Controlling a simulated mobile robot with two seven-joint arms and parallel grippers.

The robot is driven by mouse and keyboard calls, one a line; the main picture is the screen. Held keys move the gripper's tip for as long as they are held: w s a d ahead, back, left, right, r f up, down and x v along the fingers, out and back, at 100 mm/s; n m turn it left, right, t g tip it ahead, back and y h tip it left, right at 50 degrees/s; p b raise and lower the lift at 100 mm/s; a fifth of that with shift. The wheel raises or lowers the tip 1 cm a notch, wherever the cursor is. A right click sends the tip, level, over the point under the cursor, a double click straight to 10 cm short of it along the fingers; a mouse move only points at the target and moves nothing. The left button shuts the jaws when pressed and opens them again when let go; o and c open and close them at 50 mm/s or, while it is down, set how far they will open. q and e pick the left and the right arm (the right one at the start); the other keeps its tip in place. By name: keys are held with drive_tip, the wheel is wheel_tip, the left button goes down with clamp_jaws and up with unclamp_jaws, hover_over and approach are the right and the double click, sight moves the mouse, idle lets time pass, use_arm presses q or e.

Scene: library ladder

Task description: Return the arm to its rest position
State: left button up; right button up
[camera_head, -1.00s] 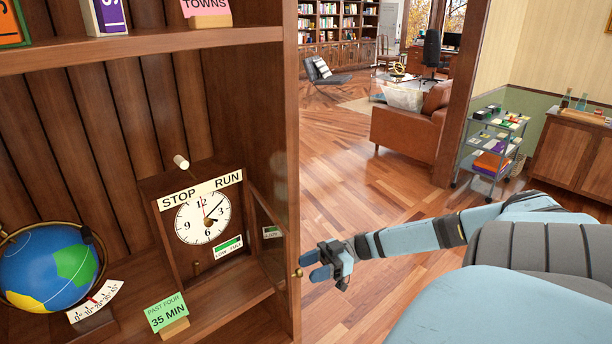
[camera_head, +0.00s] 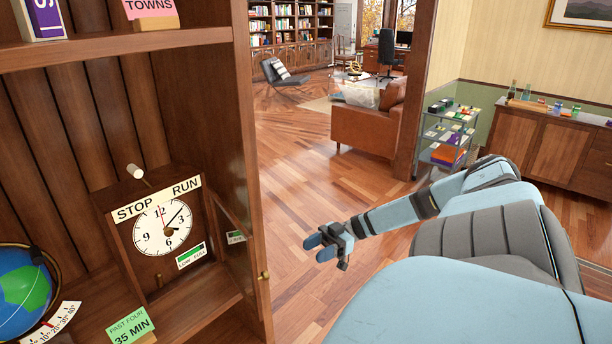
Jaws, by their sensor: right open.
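My right gripper (camera_head: 318,248) is open and empty. It hangs in the air over the wooden floor, to the right of the bookcase, with its fingers pointing left. A gap shows between it and the small door knob (camera_head: 264,275) of the clock case. My right arm (camera_head: 400,212) reaches in from the right, bent at the elbow. The clock (camera_head: 162,227) stands in its wooden case on the shelf, under a STOP / RUN sign (camera_head: 157,198), with the glass door swung open. My left gripper is not in view.
The bookcase side panel (camera_head: 243,130) stands left of my gripper. A globe (camera_head: 24,292) and a green card (camera_head: 130,327) are on the shelf. A metal cart (camera_head: 440,155), a brown sofa (camera_head: 366,130) and a cabinet (camera_head: 560,150) stand farther off. The floor (camera_head: 300,180) between is clear.

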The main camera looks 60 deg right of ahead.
drive_tip(key=s+a+f+m+t+h+p, duration=0.1)
drive_tip(key=a+f+m+t+h, duration=0.25)
drive_tip(key=a+f, duration=0.5)
drive_tip(key=s+a+f+m+t+h+p, duration=0.15)
drive_tip(key=a+f+m+h, duration=0.35)
drive_tip(key=a, duration=0.7)
drive_tip(key=s+a+m+g+h+p, duration=0.1)
drive_tip(key=a+h, duration=0.3)
drive_tip(key=a, duration=1.8)
drive_tip(key=shift+a+r+g, duration=0.35)
drive_tip(key=shift+r+g, duration=0.05)
drive_tip(key=shift+g, duration=0.2)
